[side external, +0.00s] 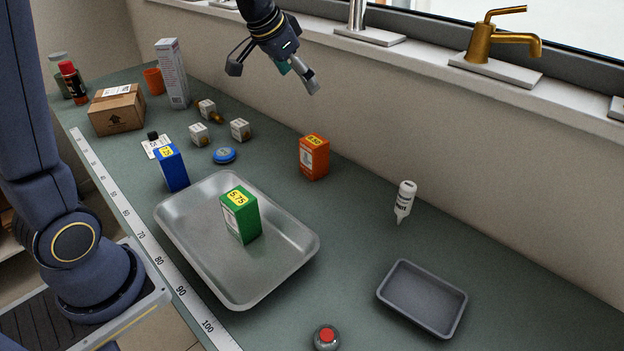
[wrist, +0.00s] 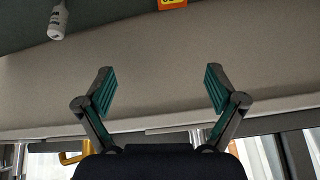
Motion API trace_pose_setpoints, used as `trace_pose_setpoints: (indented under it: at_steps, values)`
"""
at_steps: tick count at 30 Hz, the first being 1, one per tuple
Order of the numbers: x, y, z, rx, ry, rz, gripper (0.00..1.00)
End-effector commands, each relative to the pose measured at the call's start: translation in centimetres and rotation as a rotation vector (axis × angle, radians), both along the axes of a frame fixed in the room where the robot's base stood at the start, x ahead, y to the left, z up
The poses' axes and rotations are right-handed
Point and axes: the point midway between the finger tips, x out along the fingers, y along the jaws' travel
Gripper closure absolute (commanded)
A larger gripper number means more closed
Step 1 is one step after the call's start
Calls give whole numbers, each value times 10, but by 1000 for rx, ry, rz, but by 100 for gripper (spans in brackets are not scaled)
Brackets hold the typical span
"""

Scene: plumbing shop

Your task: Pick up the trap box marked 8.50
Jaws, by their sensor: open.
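The orange box (side external: 314,158) stands upright on the green bench near the wall, with a yellow label that appears to read 8.50. A green box (side external: 240,216) marked 5.75 stands in the large grey tray (side external: 284,265). A blue box (side external: 172,168) with a yellow label too small to read stands at the tray's far left corner. My gripper (side external: 274,80) is open and empty, high above the bench, up and to the left of the orange box. In the wrist view my gripper (wrist: 160,84) has its fingers spread, and the orange box (wrist: 172,3) is cut off at the top edge.
A white bottle (side external: 404,201) and an empty small dark tray (side external: 424,297) are to the right. Small white boxes (side external: 240,129) and a blue disc (side external: 224,155) lie left of the orange box. The wall and sill with a brass tap (side external: 490,45) rise behind.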

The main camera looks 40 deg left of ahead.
Motion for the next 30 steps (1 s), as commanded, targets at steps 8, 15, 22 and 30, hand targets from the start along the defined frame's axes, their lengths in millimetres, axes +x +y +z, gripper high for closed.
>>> trace_pose_setpoints:
  at_steps: [8, 15, 22, 30]
  values:
    - [19, 31, -79, -60, 136, 61, 6]
    - [34, 31, -121, -63, 144, 66, 6]
    - [53, 29, -168, -62, 142, 66, 6]
    - [63, 29, -190, -62, 141, 67, 6]
